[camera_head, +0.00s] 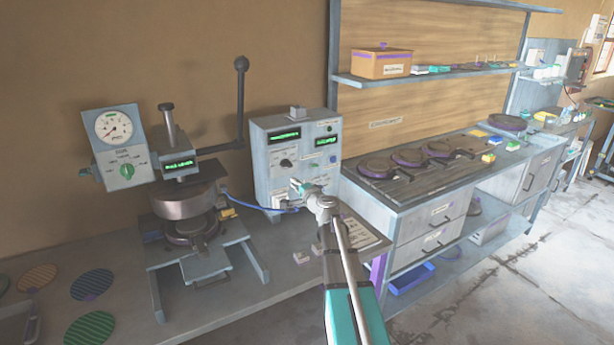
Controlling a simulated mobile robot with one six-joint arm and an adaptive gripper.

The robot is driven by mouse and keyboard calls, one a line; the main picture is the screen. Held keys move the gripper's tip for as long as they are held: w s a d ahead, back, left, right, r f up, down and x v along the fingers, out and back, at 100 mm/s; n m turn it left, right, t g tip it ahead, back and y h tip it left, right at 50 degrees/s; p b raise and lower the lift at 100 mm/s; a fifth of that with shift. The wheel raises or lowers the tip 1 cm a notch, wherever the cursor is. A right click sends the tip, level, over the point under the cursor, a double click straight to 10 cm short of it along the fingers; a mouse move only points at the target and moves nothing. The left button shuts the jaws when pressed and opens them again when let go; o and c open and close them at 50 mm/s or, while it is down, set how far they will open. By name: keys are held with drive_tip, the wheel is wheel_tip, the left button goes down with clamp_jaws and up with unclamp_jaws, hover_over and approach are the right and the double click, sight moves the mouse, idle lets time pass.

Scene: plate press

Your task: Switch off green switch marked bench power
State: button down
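My gripper (297,186) is just in front of the box's lower front, seen from behind and small. I cannot tell whether it touches the box, or whether its fingers are open or shut.
A press (185,203) with a tall black lever (240,95) and a gauge box (117,145) with a green knob stands to the left. A blue cable (240,205) runs to the control box. A bench with several round plates (408,157) is at right.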

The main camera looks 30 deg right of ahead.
drive_tip(key=s+a+f+n+g+y, duration=0.2)
drive_tip(key=s+a+f+n+g, duration=0.15)
drive_tip(key=a, duration=0.35)
drive_tip(key=s+a+f+n+g+y, duration=0.1)
drive_tip(key=s+a+f+n+g, duration=0.2)
drive_tip(key=a, duration=0.4)
drive_tip(key=s+a+f+n+g+y, duration=0.2)
drive_tip(key=s+a+f+n, duration=0.15)
drive_tip(key=a, duration=0.35)
drive_tip(key=s+a+f+n+g+h, duration=0.1)
drive_tip(key=s+f+n+g+h, duration=0.2)
drive_tip(key=s, duration=0.6)
drive_tip(key=s+a+f+n+g+h, duration=0.2)
drive_tip(key=s+f+g, duration=0.3)
drive_tip(key=s, duration=0.5)
drive_tip(key=shift+s+a+f+n+g+h, duration=0.2)
drive_tip(key=shift+a+n+g+h, duration=0.1)
drive_tip(key=shift+n+g+h, duration=0.45)
